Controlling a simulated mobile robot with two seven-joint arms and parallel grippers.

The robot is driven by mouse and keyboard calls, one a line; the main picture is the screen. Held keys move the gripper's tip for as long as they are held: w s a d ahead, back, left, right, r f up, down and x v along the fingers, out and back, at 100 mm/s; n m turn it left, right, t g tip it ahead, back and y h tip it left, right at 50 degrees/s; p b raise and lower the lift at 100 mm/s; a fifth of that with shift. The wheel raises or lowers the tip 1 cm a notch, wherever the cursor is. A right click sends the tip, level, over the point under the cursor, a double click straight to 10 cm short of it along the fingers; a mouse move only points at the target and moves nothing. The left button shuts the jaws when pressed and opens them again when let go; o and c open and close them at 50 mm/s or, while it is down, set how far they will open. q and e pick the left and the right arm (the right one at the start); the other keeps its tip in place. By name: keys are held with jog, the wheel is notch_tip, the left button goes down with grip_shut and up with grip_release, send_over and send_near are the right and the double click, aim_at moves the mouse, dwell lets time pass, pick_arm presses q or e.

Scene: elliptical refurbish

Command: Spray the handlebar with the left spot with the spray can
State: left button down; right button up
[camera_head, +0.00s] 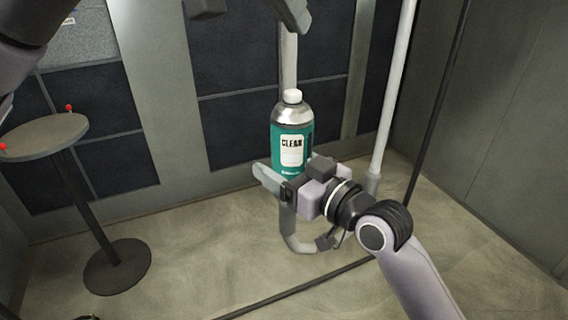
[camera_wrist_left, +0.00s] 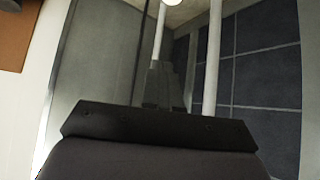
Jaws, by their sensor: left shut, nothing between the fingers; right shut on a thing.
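The spray can (camera_head: 292,140), a green and silver bottle with a white cap and a "CLEAN" label, stands roughly upright. My right gripper (camera_head: 272,178) is shut on its lower part and holds it above the floor. A pale pole (camera_head: 289,65), apparently a handlebar, runs behind the can and bends below it (camera_head: 291,235). A second pale pole (camera_head: 395,90) stands to the right. My left gripper (camera_head: 298,20) is partly cut off at the top, above the can. It is shut and empty in the left wrist view (camera_wrist_left: 164,85). I see no spot on either pole.
A round side table (camera_head: 40,137) with red balls at its edge stands at the left on a dark round base (camera_head: 117,267). Dark panelled walls (camera_head: 238,135) rise behind. The floor (camera_head: 200,250) at the front is mostly clear. A thin dark bar (camera_head: 300,288) crosses it.

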aim_at(290, 93)
pick_arm(q)
jog(key=shift+s+a+f, duration=0.1)
jog(key=shift+f, duration=1.4)
jog(key=shift+s+a+f, duration=0.1)
jog(key=shift+f, duration=1.35)
jog(key=shift+f, duration=0.1)
jog(key=shift+d+f, duration=0.1)
jog(key=shift+f, duration=0.85)
jog(key=shift+r, duration=2.55)
